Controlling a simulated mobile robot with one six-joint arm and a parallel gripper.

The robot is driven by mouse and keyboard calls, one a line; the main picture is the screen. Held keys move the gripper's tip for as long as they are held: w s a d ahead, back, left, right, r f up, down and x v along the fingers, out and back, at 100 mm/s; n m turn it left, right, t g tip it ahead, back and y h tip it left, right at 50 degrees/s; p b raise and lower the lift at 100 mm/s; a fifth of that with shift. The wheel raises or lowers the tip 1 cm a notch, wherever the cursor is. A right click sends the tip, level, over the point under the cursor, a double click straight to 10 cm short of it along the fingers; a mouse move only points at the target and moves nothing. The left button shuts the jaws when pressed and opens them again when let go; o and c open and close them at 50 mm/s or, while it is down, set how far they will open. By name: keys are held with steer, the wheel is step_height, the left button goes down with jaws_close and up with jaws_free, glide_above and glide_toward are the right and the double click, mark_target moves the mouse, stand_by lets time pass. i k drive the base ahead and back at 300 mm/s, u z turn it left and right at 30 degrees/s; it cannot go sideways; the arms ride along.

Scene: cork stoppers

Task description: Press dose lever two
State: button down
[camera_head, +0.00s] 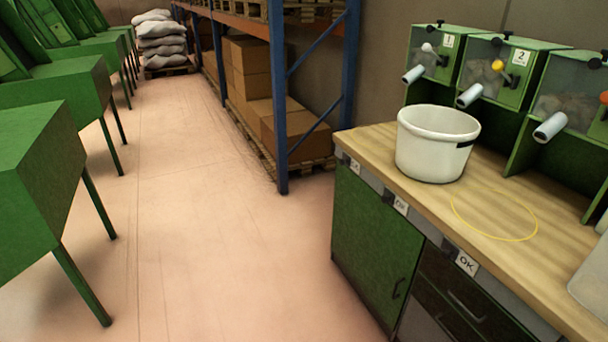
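The dispenser marked 2 (534,66) is the middle one of three green dispensers at the right, above the wooden counter. Its lever has a yellow knob (498,66) and sits on the front, left of the number plate. A pale spout (470,96) sticks out below it. Dispenser 1 (436,52), with a white knob (427,47), is to its left. A third dispenser (568,100), with an orange knob (604,97), is cut off at the right edge. My gripper is not in view.
A white bucket (432,150) stands on the wooden counter (375,146) below dispensers 1 and 2. A yellow ring mark (493,238) lies on the bare counter to its right. A translucent container (592,275) is at the right edge. Open floor (200,230) lies left of the counter.

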mark_target(498, 66)
steer(key=k, duration=1.3)
steer(key=z, duration=0.25)
steer(key=i, duration=1)
steer(key=u, duration=0.55)
steer(key=i, duration=0.95)
steer(key=u, duration=0.5)
